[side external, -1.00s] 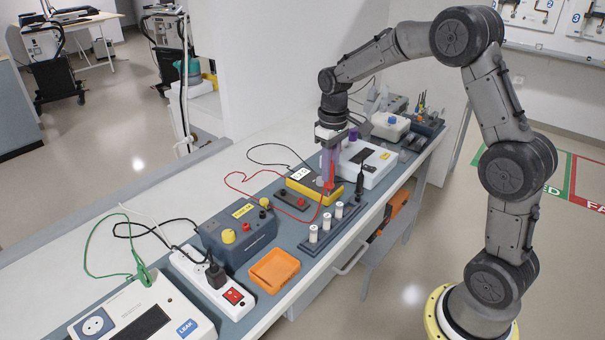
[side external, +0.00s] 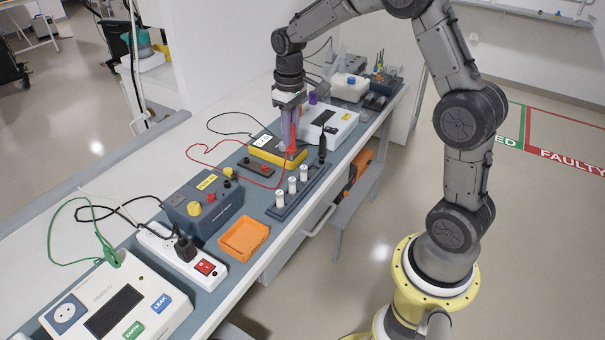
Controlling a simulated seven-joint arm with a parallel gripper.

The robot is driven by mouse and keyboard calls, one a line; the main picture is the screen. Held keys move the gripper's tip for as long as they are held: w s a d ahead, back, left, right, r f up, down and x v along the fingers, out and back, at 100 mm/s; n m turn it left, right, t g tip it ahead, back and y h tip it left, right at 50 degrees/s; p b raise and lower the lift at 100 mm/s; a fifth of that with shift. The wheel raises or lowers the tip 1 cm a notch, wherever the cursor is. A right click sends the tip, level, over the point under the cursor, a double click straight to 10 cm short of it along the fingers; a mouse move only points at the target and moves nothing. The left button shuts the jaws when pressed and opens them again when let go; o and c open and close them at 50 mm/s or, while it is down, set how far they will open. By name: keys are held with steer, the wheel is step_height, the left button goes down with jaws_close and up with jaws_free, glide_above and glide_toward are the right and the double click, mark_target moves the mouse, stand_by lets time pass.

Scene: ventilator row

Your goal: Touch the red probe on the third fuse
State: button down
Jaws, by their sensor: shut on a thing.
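My gripper (side external: 290,130) points down over the bench and is shut on the red probe (side external: 291,152), whose red lead trails left. Three white fuses stand upright in a row on a dark rack: a near one (side external: 280,199), a middle one (side external: 292,185) and a far one (side external: 304,172). The probe's lower end is just left of and behind the far fuse in the picture. I cannot tell whether its tip touches anything. The yellow meter (side external: 264,145) is behind the probe, and the black probe (side external: 322,146) stands upright past the far fuse.
A white device (side external: 340,126) sits farther along the bench. Nearer are a blue-grey box (side external: 197,207) with yellow and red knobs, an empty orange tray (side external: 243,238), a white power strip (side external: 160,246) and a white tester (side external: 165,325). Loose leads lie on the bench's left.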

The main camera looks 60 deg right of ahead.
stand_by(0.3)
steer(key=shift+m, duration=0.9)
steer(key=shift+d+f, duration=2.75)
steer(key=shift+d, duration=0.25)
steer(key=shift+f, duration=0.65)
step_height(320, 180, up, 7)
